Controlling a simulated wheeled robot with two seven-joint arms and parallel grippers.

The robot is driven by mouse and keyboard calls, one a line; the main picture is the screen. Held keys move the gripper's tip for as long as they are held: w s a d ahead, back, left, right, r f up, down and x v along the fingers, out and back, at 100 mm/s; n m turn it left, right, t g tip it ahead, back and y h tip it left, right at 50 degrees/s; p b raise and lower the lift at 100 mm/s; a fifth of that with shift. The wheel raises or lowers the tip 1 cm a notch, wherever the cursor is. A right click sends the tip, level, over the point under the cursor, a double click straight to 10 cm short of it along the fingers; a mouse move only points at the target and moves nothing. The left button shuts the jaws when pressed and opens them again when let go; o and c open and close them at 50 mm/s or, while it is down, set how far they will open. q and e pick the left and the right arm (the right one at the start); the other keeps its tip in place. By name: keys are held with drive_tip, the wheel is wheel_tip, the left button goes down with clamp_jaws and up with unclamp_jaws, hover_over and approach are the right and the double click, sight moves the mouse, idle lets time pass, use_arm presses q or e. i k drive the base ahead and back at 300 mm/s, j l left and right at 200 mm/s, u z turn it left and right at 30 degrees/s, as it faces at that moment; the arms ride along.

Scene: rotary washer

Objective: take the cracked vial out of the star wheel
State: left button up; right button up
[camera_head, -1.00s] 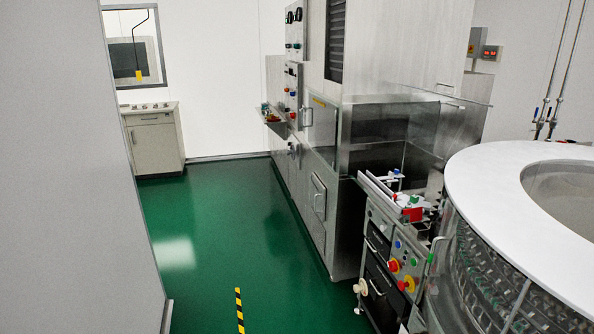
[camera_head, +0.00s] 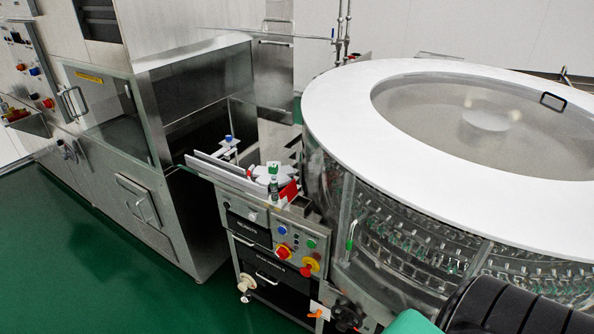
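A white wheel-like part (camera_head: 266,174), which looks like the star wheel, sits on the small infeed station between the steel cabinet and the round washer. A small dark upright item (camera_head: 273,186) stands at its front edge, beside a red part (camera_head: 288,192). It may be a vial, but it is too small to tell, and I cannot make out any crack. Neither of my grippers is in view.
The round washer (camera_head: 340,105) with a white rim and clear lid fills the right. The steel cabinet (camera_head: 150,130) stands left of the station. The station's front panel (camera_head: 262,228) has knobs and black drawers. Green floor (camera_head: 75,265) is clear at the lower left.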

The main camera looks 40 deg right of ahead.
sight(273, 183)
drive_tip(key=i+j+z, duration=0.15)
drive_tip(key=i+z, duration=0.15)
drive_tip(key=z, duration=0.15)
drive_tip(key=i+j+z, duration=0.25)
drive_tip(key=z, duration=0.25)
drive_tip(key=i+j+z, duration=0.25)
drive_tip(key=z, duration=0.2)
drive_tip(key=i+j+z, duration=0.15)
drive_tip(key=j+z, duration=0.35)
